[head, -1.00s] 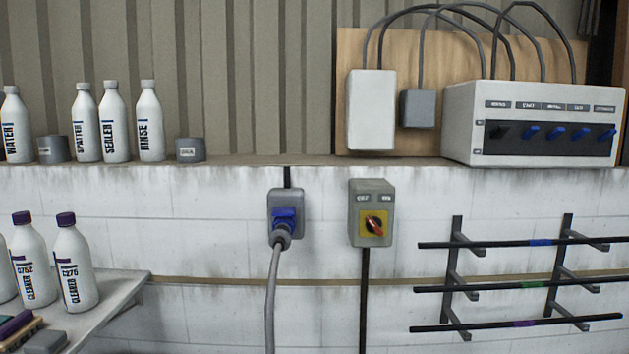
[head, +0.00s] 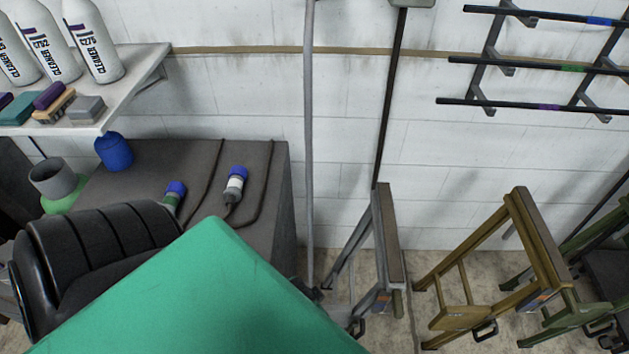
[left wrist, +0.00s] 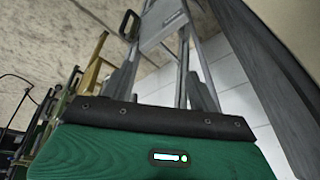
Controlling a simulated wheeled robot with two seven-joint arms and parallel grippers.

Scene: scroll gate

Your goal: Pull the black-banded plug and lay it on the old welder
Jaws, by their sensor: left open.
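Two blue-capped plugs lie on a dark grey box-like bench (head: 272,205) in the head view. One has a white band (head: 236,186), the other a green band (head: 174,196); dark cables lie by them. I see no black band on either. A grey cable (head: 309,120) hangs down the wall; its upper end is out of view. I cannot tell which thing is the old welder. Neither gripper's fingers show in the head view or the left wrist view.
A large green slab (head: 205,295) fills the bottom of the head view. A black padded seat (head: 85,255) stands left. Grey (head: 386,235), yellow (head: 535,240) and green trestles stand right. A shelf (head: 150,65) with bottles is upper left; a rod rack (head: 490,55) is upper right.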

